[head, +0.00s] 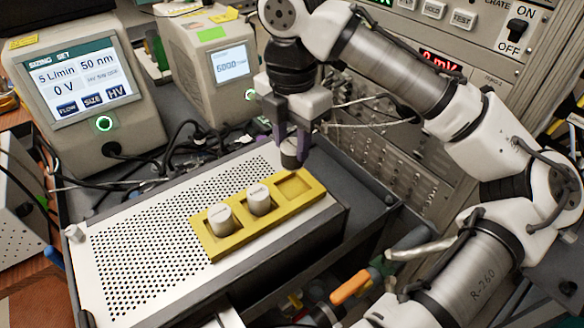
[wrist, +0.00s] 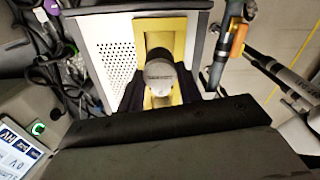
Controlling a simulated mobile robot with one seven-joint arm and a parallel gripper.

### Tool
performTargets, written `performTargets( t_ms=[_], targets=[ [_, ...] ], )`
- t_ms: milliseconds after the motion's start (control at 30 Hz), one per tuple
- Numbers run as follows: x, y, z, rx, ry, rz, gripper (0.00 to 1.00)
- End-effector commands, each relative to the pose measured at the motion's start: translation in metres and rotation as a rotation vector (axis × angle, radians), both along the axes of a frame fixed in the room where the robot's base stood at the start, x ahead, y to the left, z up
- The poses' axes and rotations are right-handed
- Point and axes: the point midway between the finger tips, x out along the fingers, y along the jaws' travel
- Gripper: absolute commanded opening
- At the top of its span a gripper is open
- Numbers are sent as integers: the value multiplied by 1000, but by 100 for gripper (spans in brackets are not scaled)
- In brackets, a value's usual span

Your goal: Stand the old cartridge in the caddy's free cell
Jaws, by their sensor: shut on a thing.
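The yellow caddy (head: 236,238) lies on the perforated top of a box. Pale cartridges stand in its left cell (head: 221,218) and middle cell (head: 258,199). The right cell (head: 294,186) is empty. My gripper (head: 292,150) is shut on the old cartridge (head: 290,158), a grey cylinder with a dark lower part, held roughly upright. It appears above the far side of the free cell, apart from the caddy. In the wrist view the cartridge's pale round top (wrist: 160,75) shows between the dark fingers, with the caddy (wrist: 175,27) behind. It hides most of the cells there.
The perforated plate (head: 130,250) is clear left of the caddy. Two instruments with screens (head: 80,80) (head: 212,68) stand behind, with cables between. A rack panel (head: 410,170) rises at the right. An orange-handled tool (head: 350,286) lies near the box's front right.

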Motion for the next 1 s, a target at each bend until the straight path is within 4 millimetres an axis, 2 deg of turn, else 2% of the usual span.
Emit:
performTargets(
  t_ms=[100,267,500,933,967,1000],
  targets=[
    [0,-1,-19,-1,0,-2,12],
    [0,-1,-33,-2,-1,-1,12],
    [0,-1,-64,-1,0,-2,12],
    [0,0,-73,1,-1,0,12],
    [0,0,-72,0,-1,-1,37],
    [0,0,-72,0,-1,-1,43]
  ],
)
